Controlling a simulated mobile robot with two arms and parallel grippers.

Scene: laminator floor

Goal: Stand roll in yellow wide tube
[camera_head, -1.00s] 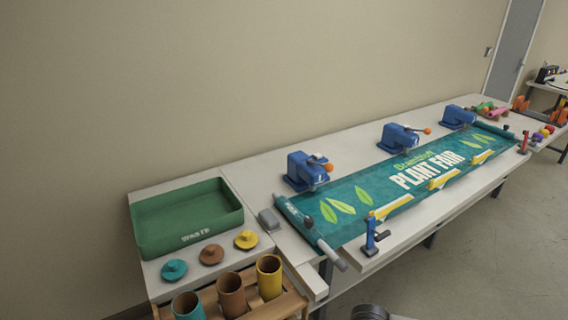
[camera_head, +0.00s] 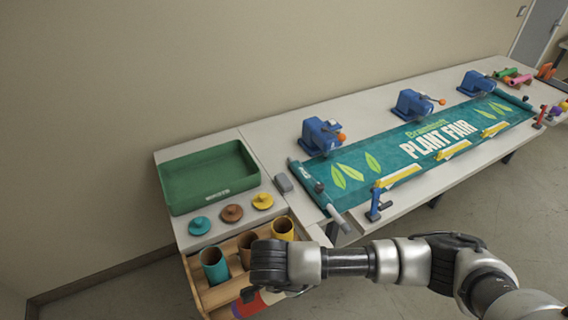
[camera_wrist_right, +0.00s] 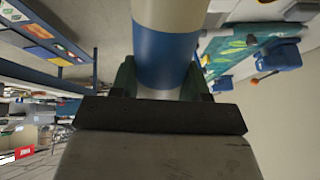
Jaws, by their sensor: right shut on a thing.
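The yellow wide tube (camera_head: 283,230) stands upright in the wooden rack (camera_head: 200,292), at its right end, and its top is open. My right gripper (camera_head: 254,291) is low in front of the rack, left of and nearer than the yellow tube. It is shut on the roll, whose blue and pale body (camera_wrist_right: 165,55) shows between the fingers in the right wrist view. In the head view only part of the roll (camera_head: 257,303) shows below the hand, with red and blue on it. My left gripper is out of view.
A brown tube (camera_head: 247,246) and a teal tube (camera_head: 214,266) stand in the same rack. Teal, brown and yellow lids (camera_head: 263,201) lie behind it. A green tray (camera_head: 207,176) is at the back.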

